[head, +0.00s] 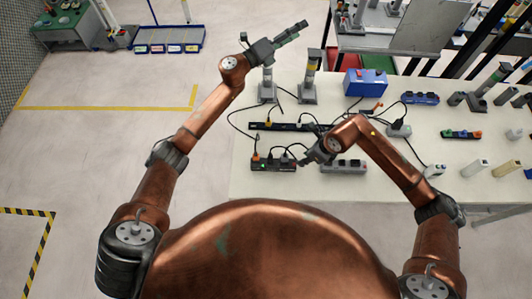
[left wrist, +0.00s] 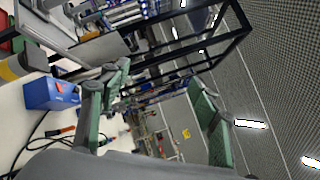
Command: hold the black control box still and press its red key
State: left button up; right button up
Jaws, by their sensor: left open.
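A low black box with small green, red and blue keys (head: 461,134) lies on the right part of the white table; it looks like the control box, though its keys are tiny. No gripper touches it. My left gripper (head: 290,35) is held high beyond the table's far left corner, empty. Its two green fingers are spread apart in the left wrist view (left wrist: 160,85). My right gripper (head: 312,157) is low over the table's near left part, left of the black box, between a black cabled block (head: 274,166) and a grey box (head: 343,167). Its jaws are too small to judge.
The white table (head: 300,188) also holds a blue box (head: 366,83), which shows in the left wrist view too (left wrist: 50,94). A long black strip (head: 290,127), loose cables and two grey posts (head: 309,90) stand on its left half. Pale blocks (head: 478,168) stand at right.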

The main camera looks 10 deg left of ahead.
pick_arm(q)
jog(key=s+d+m+g+h, duration=0.2)
jog(key=s+d+m+g, duration=0.5)
jog(key=s+d+m, duration=0.35)
jog(key=s+d+f+m+g+y, duration=0.3)
jog(key=s+f+m+g, duration=0.1)
jog(key=s+f+m, duration=0.25)
jog(key=m+g+y, duration=0.2)
jog(key=g+y, duration=0.1)
jog(key=y, duration=1)
send_over(266, 163)
jog(key=f, duration=3)
jog(key=shift+w+d+f, duration=0.15)
jog(key=shift+w+d, duration=0.05)
jog(key=shift+s+a+f, duration=0.1)
jog(key=shift+a+f, duration=0.05)
jog(key=shift+f, duration=3.9)
